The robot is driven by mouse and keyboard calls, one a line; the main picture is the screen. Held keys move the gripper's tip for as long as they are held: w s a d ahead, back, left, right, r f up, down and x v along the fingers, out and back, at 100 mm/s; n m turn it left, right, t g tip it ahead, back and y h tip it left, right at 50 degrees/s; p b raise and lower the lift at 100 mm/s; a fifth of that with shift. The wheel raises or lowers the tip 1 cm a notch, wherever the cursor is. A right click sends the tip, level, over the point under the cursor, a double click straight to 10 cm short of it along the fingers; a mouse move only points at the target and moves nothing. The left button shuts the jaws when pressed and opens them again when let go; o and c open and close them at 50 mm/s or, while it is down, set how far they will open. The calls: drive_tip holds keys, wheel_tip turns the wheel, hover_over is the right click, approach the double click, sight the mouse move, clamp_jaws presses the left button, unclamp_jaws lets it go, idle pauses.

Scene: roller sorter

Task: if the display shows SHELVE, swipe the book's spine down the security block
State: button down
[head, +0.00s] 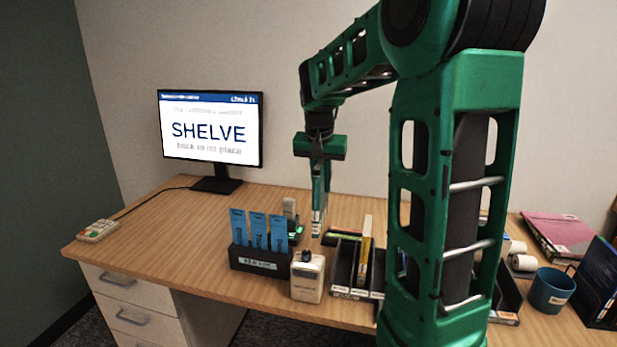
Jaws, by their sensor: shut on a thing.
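The display (210,130) at the back left shows SHELVE in large dark letters. My gripper (320,172) points down over the middle of the desk. It is shut on a thin upright thing (318,212), seen nearly edge-on with teal and pale parts, which looks like the book. Its spine cannot be made out.
A dark holder (260,262) with several blue cards and a cream device (307,277) stand in front. A dark rack (343,278) with a yellowish upright item is to the right. A blue mug (550,291) stands at far right. The desk's left part is mostly clear.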

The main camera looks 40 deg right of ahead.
drive_tip(key=shift+s+a+f, duration=0.15)
drive_tip(key=shift+a+f, duration=0.2)
drive_tip(key=shift+f, duration=0.6)
drive_tip(key=shift+s+a+f, duration=0.15)
drive_tip(key=shift+a+f, duration=0.15)
drive_tip(key=shift+f, duration=0.65)
drive_tip(key=shift+s+a+f, duration=0.15)
drive_tip(key=shift+a+f, duration=0.2)
drive_tip(key=shift+f, duration=4.1)
drive_tip(key=shift+w+d, duration=0.1)
